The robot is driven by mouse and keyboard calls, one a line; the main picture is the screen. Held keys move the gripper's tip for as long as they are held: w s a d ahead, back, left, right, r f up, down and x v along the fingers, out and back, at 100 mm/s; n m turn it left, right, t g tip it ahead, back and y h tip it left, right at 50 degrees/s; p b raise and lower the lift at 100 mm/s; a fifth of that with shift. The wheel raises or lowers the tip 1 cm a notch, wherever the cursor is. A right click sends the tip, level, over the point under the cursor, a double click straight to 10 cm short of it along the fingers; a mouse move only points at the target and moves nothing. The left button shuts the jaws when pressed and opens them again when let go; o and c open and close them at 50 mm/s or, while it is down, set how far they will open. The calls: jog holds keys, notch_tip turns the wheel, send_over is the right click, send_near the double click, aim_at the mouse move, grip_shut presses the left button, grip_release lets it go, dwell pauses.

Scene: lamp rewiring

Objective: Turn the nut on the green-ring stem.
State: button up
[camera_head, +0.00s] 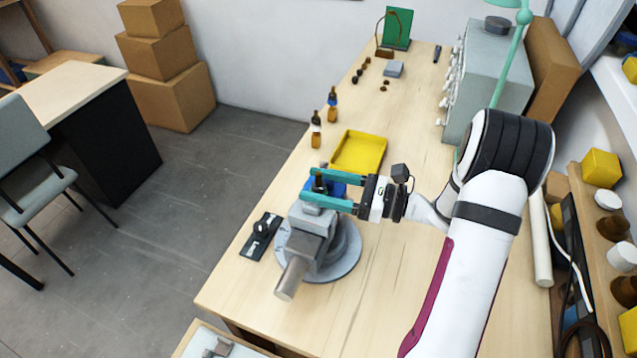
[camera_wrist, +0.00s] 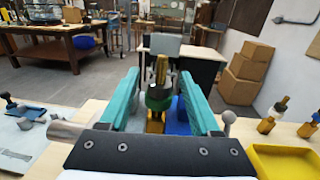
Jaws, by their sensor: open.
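A grey vise (camera_head: 312,240) stands on the workbench. The green-ring stem (camera_wrist: 158,97) stands upright at the vise in the wrist view, with a brass upper part (camera_wrist: 161,70), a dark green ring and brass below. I cannot pick out the nut clearly from the other brass. In the head view the stem (camera_head: 319,183) is a small dark upright shape. My gripper (camera_head: 306,184) reaches in level from the right, its teal fingers open on either side of the stem. In the wrist view, gaps show between the stem and both fingers (camera_wrist: 160,78).
A yellow tray (camera_head: 358,151) lies just behind my gripper. Two more stems, one blue-ringed (camera_head: 332,98) and one dark-topped (camera_head: 316,132), stand along the left bench edge. A black fixture (camera_head: 260,236) lies left of the vise. Bare bench lies right of the vise.

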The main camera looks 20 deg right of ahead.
jog(key=shift+w+a, duration=0.1)
jog(key=shift+a, duration=0.05)
grip_shut()
jog(key=shift+n+g+y, duration=0.3)
jog(key=shift+g+y, duration=0.1)
jog(key=shift+g, duration=0.1)
jog(key=n+g+y, duration=0.2)
jog(key=g, duration=0.1)
jog(key=shift+n+g, duration=0.4)
jog(key=shift+n+g+y, duration=0.8)
jog(key=shift+n+g, duration=1.2)
jog(key=shift+g, duration=1)
jog(key=shift+n+g, duration=0.3)
jog(key=shift+g, duration=0.2)
